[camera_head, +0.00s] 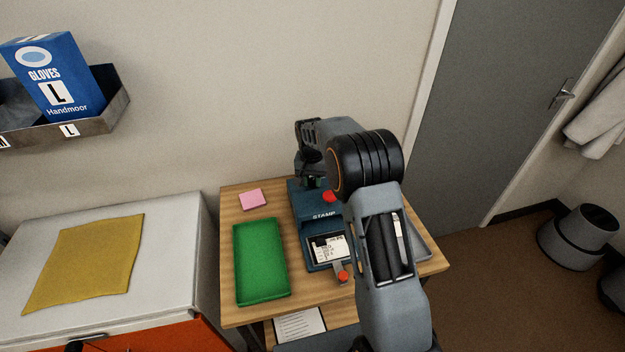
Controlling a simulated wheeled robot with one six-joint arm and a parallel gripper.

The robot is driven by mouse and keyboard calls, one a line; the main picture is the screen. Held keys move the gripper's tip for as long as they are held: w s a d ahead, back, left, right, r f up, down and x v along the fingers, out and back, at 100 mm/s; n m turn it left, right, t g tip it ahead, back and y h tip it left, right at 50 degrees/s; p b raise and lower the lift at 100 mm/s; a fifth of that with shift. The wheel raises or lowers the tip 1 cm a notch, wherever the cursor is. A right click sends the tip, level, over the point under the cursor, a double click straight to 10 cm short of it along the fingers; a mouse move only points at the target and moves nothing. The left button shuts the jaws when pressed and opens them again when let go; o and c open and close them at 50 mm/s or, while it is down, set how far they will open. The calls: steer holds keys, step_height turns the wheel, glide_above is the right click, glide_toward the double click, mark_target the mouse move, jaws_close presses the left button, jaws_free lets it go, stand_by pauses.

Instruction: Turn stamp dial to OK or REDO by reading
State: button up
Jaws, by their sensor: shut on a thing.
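A blue stamp machine (297,214) marked STAMP stands on the wooden table, with a red knob (329,196) on its upper part. A white printed card (328,250) lies in its front recess; its print is too small to read. A second red knob (343,276) is at the front edge. My gripper (312,183) points down at the back of the machine, shut on a part there, seemingly the stamp dial. That part is mostly hidden by my wrist and fingers, so its setting and the OK and REDO marks cannot be read.
A green tray (260,262) lies left of the machine, with a pink note pad (252,199) behind it. A grey tray (418,246) is partly hidden behind my arm. A yellow cloth (85,262) lies on the white cabinet at left. A glove box (55,80) sits on a wall shelf.

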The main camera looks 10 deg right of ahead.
steer(key=c, duration=0.3)
steer(key=n, duration=0.3)
steer(key=shift+n, duration=2.3)
steer(key=o, duration=0.9)
